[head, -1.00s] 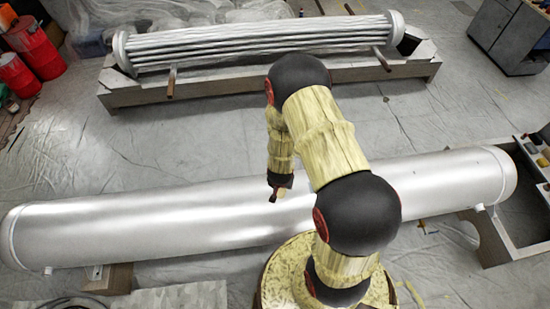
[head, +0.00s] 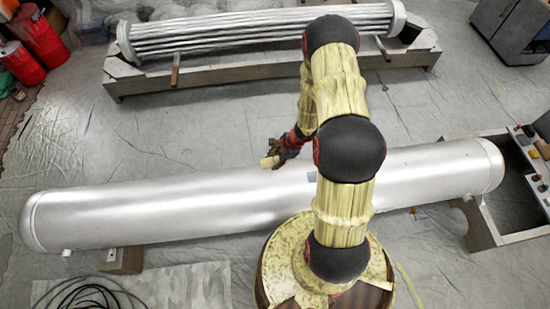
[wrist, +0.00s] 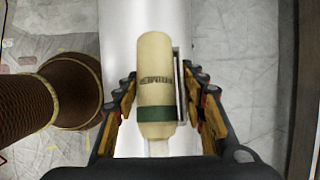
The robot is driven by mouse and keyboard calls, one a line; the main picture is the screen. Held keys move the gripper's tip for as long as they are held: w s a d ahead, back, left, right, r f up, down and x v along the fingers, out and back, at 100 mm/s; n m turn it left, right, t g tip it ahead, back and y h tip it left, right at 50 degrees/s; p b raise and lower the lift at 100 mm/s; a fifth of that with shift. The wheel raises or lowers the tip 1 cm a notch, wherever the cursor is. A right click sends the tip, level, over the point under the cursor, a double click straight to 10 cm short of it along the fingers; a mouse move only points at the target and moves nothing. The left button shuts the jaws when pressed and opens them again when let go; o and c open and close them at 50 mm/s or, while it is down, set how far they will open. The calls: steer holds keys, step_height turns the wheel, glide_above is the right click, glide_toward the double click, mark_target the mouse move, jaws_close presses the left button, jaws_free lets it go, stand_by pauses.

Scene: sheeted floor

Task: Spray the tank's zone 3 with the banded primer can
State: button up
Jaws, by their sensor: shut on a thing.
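The primer can (wrist: 155,85) is cream with a dark green band and dark lettering, seen between my fingers in the wrist view. My gripper (wrist: 160,82) is shut on it. In the head view my gripper (head: 280,151) is over the far side of the tank, with the can's cream end (head: 269,162) showing. The silver tank (head: 150,205) lies lengthwise across the floor; in the wrist view it is the pale strip (wrist: 117,40) behind the can. No zone numbers are readable.
A tube bundle (head: 250,33) rests on a long stand (head: 220,74) behind the tank. Red drums (head: 38,42) stand at the far left. An open-framed bench (head: 510,236) stands at the tank's right end. Sheeted floor (head: 200,130) lies clear between tank and stand.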

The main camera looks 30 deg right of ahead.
step_height(320, 180, down, 5)
steer(key=d+b, duration=0.1)
steer(key=b, duration=0.1)
steer(key=s+d+p, duration=0.1)
steer(key=s+d, duration=0.3)
steer(key=d, duration=0.6)
steer(key=s+d+p, duration=0.1)
steer(key=s+d, duration=0.4)
steer(key=d, duration=0.4)
steer(key=shift+s+d+r, duration=0.25)
steer(key=shift+d, duration=0.1)
steer(key=shift+o, duration=0.8)
steer(key=c, duration=0.9)
steer(key=shift+o, duration=0.2)
steer(key=w+a+b, duration=0.4)
steer(key=a, duration=0.6)
steer(key=w+a+b, duration=0.5)
steer(key=a, duration=0.4)
steer(key=shift+w+a, duration=0.25)
steer(key=shift+a, duration=0.1)
steer(key=o, duration=0.7)
